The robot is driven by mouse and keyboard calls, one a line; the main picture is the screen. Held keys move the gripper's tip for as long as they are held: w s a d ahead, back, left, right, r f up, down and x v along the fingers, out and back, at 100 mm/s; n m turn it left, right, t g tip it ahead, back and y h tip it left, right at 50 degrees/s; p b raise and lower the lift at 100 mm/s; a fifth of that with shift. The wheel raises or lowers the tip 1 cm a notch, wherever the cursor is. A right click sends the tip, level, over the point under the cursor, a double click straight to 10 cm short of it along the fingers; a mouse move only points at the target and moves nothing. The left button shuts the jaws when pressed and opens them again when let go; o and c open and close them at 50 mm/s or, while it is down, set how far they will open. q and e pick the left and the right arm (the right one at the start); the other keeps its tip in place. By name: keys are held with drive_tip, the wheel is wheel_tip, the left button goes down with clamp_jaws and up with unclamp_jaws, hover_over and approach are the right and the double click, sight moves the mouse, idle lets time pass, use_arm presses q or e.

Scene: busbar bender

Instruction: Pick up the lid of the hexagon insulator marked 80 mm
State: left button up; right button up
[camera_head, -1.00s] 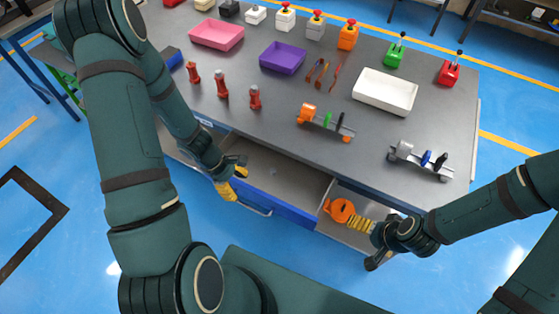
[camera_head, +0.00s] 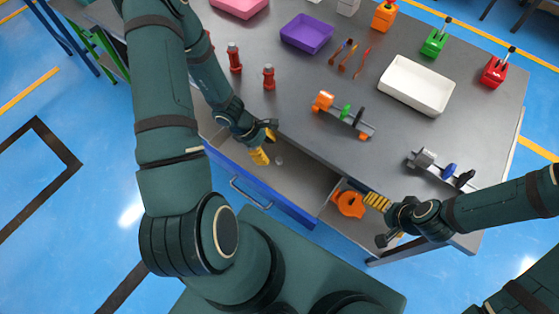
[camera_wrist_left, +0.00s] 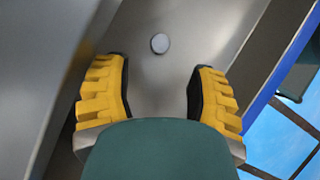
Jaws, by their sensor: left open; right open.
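A small round grey disc (camera_head: 279,161) lies on the floor of the open drawer; it also shows in the left wrist view (camera_wrist_left: 160,43). I cannot tell whether it is the lid, and no 80 mm marking is readable. My left gripper (camera_head: 265,147) is open and empty, over the drawer close to the disc. In the left wrist view its yellow fingers (camera_wrist_left: 160,92) are spread, with the disc beyond and between them. Red insulator-like posts (camera_head: 234,57) (camera_head: 268,76) stand upright on the table. My right gripper (camera_head: 377,202) is open beside an orange round part (camera_head: 350,204).
The open drawer's blue front (camera_head: 272,197) and side walls bound the space around my left gripper. On the table (camera_head: 300,115) are a purple tray (camera_head: 307,34), a white tray (camera_head: 416,86), tools and two small fixtures (camera_head: 343,114) (camera_head: 440,167).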

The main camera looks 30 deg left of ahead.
sight(278, 159)
use_arm(q)
drive_tip(key=shift+b+x, duration=0.85)
drive_tip(key=shift+x, duration=2.1)
drive_tip(key=shift+w+d+r, duration=0.1)
drive_tip(key=shift+d+r, duration=0.05)
drive_tip(key=shift+d, duration=0.05)
drive_tip(key=c, duration=0.9)
